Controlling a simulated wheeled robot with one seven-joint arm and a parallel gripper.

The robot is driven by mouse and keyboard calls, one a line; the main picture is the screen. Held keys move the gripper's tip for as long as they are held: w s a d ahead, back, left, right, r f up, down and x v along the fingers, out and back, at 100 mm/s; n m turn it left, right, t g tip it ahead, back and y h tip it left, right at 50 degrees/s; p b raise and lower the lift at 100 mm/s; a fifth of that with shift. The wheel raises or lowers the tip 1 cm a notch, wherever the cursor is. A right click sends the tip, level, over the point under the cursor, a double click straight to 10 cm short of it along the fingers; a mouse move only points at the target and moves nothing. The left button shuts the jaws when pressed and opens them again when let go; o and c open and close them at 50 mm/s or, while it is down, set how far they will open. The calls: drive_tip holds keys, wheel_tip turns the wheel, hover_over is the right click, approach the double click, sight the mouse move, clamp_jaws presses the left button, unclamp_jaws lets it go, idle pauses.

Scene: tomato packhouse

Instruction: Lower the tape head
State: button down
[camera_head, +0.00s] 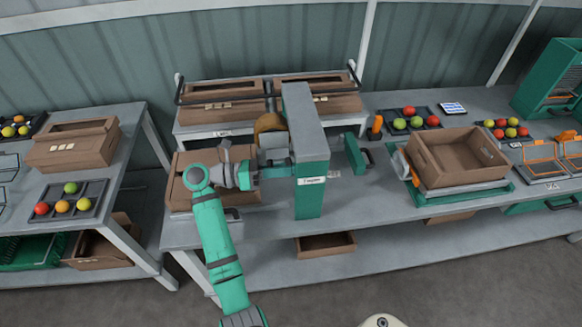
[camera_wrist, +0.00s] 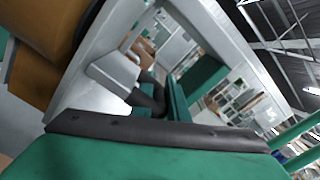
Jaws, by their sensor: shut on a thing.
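The taping machine is a grey arch (camera_head: 303,110) on a green post (camera_head: 308,200) on the bench. A brown tape roll (camera_head: 270,124) of the tape head sits on its left side; a brown-orange curved part, seemingly that roll (camera_wrist: 45,35), fills the upper left of the wrist view. My gripper (camera_head: 283,167) reaches in from the left, just below the roll and against the machine. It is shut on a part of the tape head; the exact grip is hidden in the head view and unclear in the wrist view. A brown carton (camera_head: 180,193) sits left of and behind my gripper.
An open brown carton (camera_head: 465,160) stands on a green-edged scale to the right. Trays of tomatoes (camera_head: 408,121) lie behind it. Two cartons (camera_head: 225,105) sit on a raised shelf at the back. A side table (camera_head: 110,165) stands left, across a gap.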

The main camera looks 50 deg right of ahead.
drive_tip(key=c, duration=2)
unclamp_jaws()
drive_tip(key=shift+f, duration=0.3)
drive_tip(key=v, duration=1)
drive_tip(key=shift+w+a, duration=0.15)
drive_tip(key=shift+a, duration=0.1)
